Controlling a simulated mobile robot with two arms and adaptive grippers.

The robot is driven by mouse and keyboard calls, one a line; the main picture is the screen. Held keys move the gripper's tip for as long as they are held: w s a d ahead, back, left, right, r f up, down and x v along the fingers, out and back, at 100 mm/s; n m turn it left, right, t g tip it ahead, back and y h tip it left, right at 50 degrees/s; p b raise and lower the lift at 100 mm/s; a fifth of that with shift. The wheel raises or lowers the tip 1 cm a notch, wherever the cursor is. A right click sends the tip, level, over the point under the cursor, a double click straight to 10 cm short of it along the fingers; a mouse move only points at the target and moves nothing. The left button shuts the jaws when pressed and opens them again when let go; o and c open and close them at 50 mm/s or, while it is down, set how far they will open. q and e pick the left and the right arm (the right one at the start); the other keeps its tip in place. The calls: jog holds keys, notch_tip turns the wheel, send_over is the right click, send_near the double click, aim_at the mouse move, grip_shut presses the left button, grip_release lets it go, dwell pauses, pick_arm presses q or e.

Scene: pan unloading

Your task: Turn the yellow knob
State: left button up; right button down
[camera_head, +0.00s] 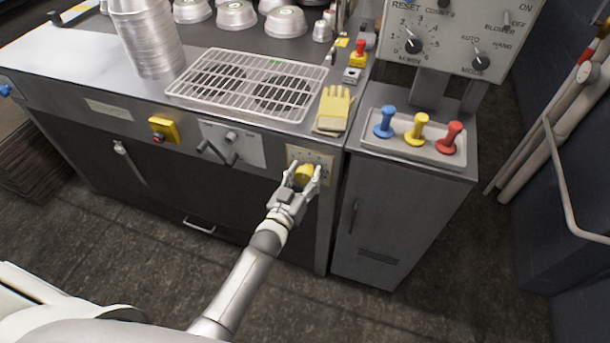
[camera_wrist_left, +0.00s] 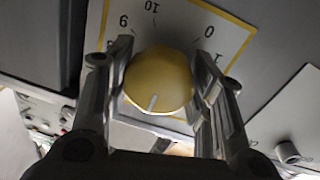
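The yellow knob (camera_head: 304,174) is on a small dial plate with a yellow border, at the right end of the counter's front face. In the left wrist view the round knob (camera_wrist_left: 158,80) has a pale pointer line toward its lower left, and the numbers 9, 10, 0 and 1 show around it. My left gripper (camera_head: 305,171) has one finger on each side of the knob. In the left wrist view its fingertips (camera_wrist_left: 161,48) appear to press on the knob's two sides. The gripper hides part of the dial. My right gripper is not in view.
A control with dark handles (camera_head: 217,148) and a yellow box with a red button (camera_head: 163,129) are left of the dial. Yellow gloves (camera_head: 334,108) lie above it, beside a wire rack (camera_head: 207,93). A tray (camera_head: 375,141) with blue, yellow and red-handled stamps stands on the cabinet at right.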

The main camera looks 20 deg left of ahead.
pick_arm(q)
jog(key=shift+c, duration=1.4)
jog(key=shift+m, duration=0.3)
jog(key=shift+m, duration=0.9)
jog(key=m, duration=0.6)
jog(key=shift+f+g, duration=0.1)
jog(key=shift+g, duration=0.2)
jog(key=m+b, duration=0.1)
jog(key=m, duration=0.3)
jog(key=shift+y, duration=0.3)
jog(key=m+b, duration=0.1)
jog(key=m, duration=0.3)
jog(key=shift+m+y, duration=0.3)
jog(key=shift+b, duration=0.3)
